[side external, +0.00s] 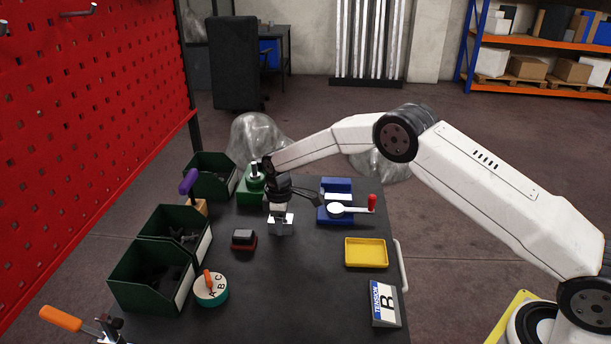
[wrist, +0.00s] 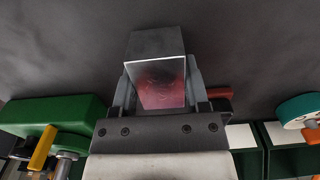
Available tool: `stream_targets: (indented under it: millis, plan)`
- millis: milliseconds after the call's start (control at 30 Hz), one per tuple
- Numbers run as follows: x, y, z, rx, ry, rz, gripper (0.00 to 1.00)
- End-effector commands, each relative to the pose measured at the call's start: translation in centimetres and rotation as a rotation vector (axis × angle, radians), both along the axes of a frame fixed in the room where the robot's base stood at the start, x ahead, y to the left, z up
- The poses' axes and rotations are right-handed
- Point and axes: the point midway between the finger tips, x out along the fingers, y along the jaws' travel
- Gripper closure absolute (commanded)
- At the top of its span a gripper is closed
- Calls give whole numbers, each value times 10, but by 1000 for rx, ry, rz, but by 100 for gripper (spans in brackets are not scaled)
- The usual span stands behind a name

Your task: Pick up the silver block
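The silver block (side external: 281,227) is a small, shiny block near the middle of the dark table, below my gripper (side external: 281,216). In the wrist view the block (wrist: 160,84) fills the space between the two fingers of my gripper (wrist: 160,90), with a mirror-like face showing a reddish reflection and a dull grey side beyond it. The fingers lie against its two sides and look shut on it. I cannot tell whether its bottom rests on the table.
A dark block on a red base (side external: 243,239) sits just left. A blue fixture with a red-handled lever (side external: 340,207), a yellow tray (side external: 366,252) and a tension sign (side external: 385,304) stand right. Green bins (side external: 150,275) and a lettered dial (side external: 211,290) stand left; a green box (side external: 250,190) is behind.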

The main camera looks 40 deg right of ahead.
Motion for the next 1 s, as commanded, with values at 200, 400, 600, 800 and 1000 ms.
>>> stream_targets:
  millis: [200,400,600,800,1000]
  plan:
    - [0,0,1,0,-1,0,100]
    - [1,0,2,0,-1,0,100]
    - [1,0,11,0,-3,0,100]
    - [1,0,34,0,-3,-1,100]
    - [-13,-1,49,-1,-2,-1,100]
